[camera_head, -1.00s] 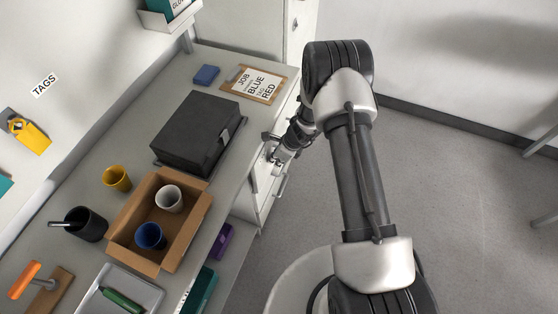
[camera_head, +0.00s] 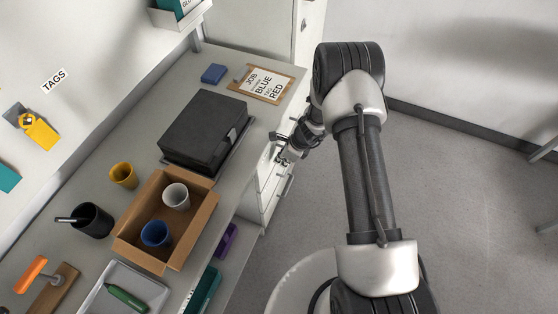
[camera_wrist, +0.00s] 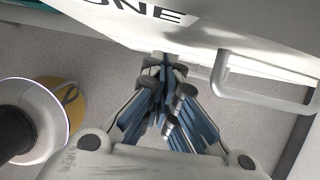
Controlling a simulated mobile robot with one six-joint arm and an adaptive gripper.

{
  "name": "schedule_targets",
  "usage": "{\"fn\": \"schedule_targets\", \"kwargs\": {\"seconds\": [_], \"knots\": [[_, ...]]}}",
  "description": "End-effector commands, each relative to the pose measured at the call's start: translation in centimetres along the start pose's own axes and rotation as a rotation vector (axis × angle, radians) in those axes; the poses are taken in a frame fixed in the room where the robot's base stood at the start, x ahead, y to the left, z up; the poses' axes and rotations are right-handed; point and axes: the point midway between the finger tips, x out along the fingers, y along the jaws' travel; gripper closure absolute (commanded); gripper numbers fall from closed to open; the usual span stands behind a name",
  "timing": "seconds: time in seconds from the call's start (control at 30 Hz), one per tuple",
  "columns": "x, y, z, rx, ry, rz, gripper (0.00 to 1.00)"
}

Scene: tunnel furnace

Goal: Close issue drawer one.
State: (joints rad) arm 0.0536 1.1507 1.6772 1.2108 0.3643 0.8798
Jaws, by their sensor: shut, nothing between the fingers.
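Issue drawer one shows in the wrist view as a white front panel (camera_wrist: 215,38) with the black letters "ONE" along the top. Its grey bar handle (camera_wrist: 268,88) is at the right. My gripper (camera_wrist: 165,62) is shut and empty, its fingertips at the lower edge of the panel, left of the handle. I cannot tell whether they touch it. In the head view my gripper (camera_head: 283,157) is beside the white drawer unit (camera_head: 268,192) under the bench. My wrist partly hides the drawers there, and how far drawer one is open is unclear.
The bench above holds a black case (camera_head: 205,128), a clipboard (camera_head: 262,84), a blue block (camera_head: 213,74) and a cardboard box (camera_head: 190,235) with two cups. Grey floor (camera_head: 470,190) to the right is clear. A round yellow and white object (camera_wrist: 65,100) shows at the wrist view's left.

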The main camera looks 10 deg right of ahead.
Motion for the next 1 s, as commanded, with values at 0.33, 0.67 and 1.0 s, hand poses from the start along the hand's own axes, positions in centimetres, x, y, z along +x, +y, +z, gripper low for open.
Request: {"fn": "schedule_targets", "kwargs": {"seconds": [0.33,0.67,1.0], "knots": [[-6.8,-0.6,-1.2,0.0,0.002,-0.001,1.0],[-10.4,-0.5,-1.4,0.0,0.003,0.001,1.0],[-11.4,-0.6,-0.8,-0.033,-0.002,-0.003,1.0]]}}
